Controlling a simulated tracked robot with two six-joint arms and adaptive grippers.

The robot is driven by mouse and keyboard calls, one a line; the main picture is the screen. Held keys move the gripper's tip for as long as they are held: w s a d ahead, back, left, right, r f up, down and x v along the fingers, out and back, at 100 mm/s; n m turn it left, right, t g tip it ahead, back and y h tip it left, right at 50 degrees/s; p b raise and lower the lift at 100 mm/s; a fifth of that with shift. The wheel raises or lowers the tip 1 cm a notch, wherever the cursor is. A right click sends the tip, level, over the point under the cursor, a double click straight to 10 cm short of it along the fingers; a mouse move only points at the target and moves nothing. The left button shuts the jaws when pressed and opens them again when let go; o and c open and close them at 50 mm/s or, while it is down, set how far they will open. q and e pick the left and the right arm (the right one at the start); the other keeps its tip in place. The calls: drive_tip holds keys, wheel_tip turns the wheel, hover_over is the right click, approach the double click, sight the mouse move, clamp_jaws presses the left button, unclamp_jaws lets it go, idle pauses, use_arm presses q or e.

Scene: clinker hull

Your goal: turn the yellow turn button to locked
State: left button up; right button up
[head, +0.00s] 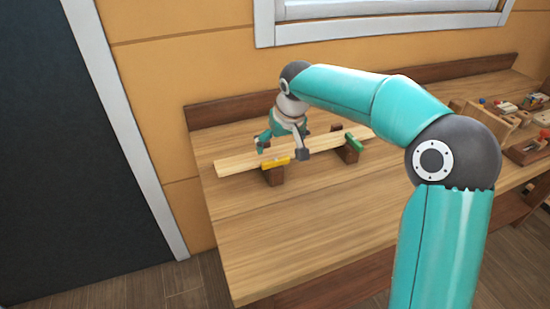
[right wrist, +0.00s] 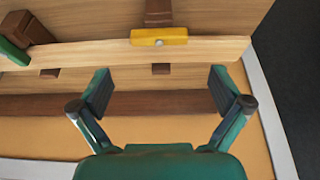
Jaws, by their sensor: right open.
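The yellow turn button (head: 275,163) sits on a brown block (head: 274,177) at the near edge of a long pale plank (head: 235,163). It lies lengthwise along the plank, not across it. In the right wrist view the yellow turn button (right wrist: 148,37) shows a round pin head near its middle. My right gripper (head: 282,151) is open and empty, its fingers spread above the plank near the button. In the right wrist view the right gripper (right wrist: 160,89) has its fingers apart, with the button beyond the fingertips. My left gripper is not in view.
A green turn button (head: 354,142) on another brown block (head: 346,154) lies crosswise to the plank. Wooden trays and small parts (head: 500,110) stand at the bench's right. A low backboard (head: 225,112) runs along the wall. The front of the workbench (head: 300,235) is clear.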

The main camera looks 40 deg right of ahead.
sight(275, 160)
drive_tip(key=x, duration=0.8)
drive_tip(key=c, duration=0.8)
drive_tip(key=shift+a, duration=0.1)
drive_tip(key=shift+c, duration=0.5)
drive_tip(key=shift+p, duration=0.3)
